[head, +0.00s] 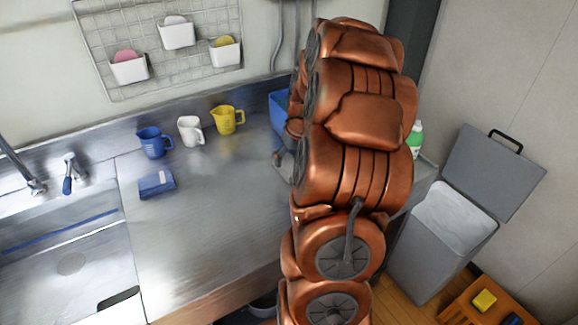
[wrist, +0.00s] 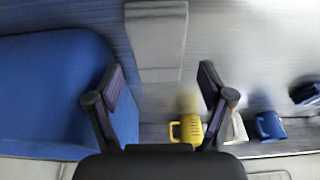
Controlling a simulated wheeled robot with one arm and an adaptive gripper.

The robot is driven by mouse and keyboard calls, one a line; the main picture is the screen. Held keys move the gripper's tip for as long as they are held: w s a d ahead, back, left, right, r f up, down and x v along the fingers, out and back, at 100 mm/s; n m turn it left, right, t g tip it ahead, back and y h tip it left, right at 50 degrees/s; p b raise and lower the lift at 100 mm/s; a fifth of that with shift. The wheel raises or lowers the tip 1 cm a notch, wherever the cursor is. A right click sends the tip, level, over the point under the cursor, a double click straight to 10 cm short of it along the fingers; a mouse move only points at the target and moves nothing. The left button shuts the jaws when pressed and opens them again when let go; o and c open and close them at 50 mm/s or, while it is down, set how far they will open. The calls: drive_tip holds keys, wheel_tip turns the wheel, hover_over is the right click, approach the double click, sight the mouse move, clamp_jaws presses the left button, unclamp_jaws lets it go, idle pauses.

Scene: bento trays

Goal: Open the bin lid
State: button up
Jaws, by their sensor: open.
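The grey bin (head: 415,262) stands on the floor at the right of the counter in the head view. Its lid (head: 494,171), grey with a black handle, is raised and leans back against the wall side. The bin's mouth is uncovered and a white liner (head: 452,213) shows inside. My gripper (wrist: 160,78) is open and empty in the wrist view, over the counter and apart from the bin. In the head view my arm hides most of it. The bin is not in the wrist view.
On the counter (head: 210,210) stand blue (head: 152,142), white (head: 190,130) and yellow (head: 227,120) cups and a folded blue cloth (head: 157,184). A blue container (wrist: 55,95) and a grey object (wrist: 157,40) are near my gripper. A wooden stool (head: 460,308) is beside the bin.

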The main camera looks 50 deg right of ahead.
sight(290, 164)
drive_tip(key=shift+p+x, duration=0.7)
drive_tip(key=shift+x, duration=1.35)
drive_tip(key=shift+d, duration=0.1)
drive_tip(key=shift+c, duration=0.3)
drive_tip(key=c, duration=0.9)
drive_tip(key=shift+r+b, duration=1.95)
drive_tip(key=shift+r, duration=7.05)
